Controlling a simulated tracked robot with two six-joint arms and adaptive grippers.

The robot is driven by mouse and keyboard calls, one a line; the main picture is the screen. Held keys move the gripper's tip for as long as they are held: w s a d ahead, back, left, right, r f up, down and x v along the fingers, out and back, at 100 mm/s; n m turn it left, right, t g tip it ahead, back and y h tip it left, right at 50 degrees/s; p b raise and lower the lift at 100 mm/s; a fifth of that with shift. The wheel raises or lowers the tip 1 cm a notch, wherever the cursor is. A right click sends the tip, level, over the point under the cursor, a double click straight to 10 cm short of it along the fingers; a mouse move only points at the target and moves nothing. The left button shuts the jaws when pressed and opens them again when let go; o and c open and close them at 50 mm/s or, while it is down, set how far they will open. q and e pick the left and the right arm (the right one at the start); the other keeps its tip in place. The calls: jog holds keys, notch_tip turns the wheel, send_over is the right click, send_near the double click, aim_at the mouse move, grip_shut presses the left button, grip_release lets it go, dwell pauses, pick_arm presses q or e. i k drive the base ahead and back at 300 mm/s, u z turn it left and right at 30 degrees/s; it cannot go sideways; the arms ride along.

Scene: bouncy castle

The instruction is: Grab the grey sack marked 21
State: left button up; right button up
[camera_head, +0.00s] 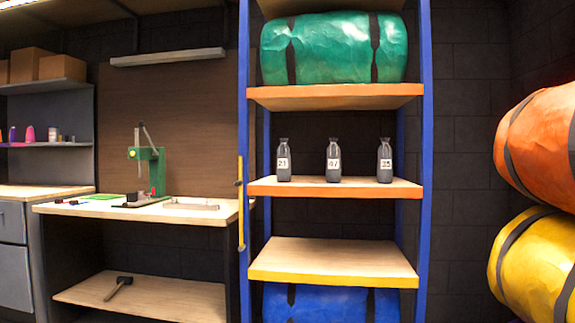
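A small dark grey sack marked 21 (284,161) stands upright at the left of the orange-edged middle shelf (330,187). Two like sacks stand in the same row, apart from it: one whose label looks like 47 (333,161) in the middle, and one whose label looks like 35 (384,161) at the right. Nothing blocks the view of the sack marked 21. Neither of my grippers shows in the head view.
Blue posts (427,150) frame the rack. A green roll (334,48) lies above, a blue roll (330,303) below. The yellow-edged shelf (335,256) is empty. A workbench (70,208) with a green press (150,170) stands left; orange (540,145) and yellow rolls (525,265) right.

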aim_at(283, 167)
jog(key=u, duration=0.05)
jog(key=i, duration=0.8)
jog(key=z, duration=0.2)
jog(key=k, duration=0.9)
jog(key=u, duration=0.15)
jog(key=i, duration=0.95)
jog(key=z, duration=0.05)
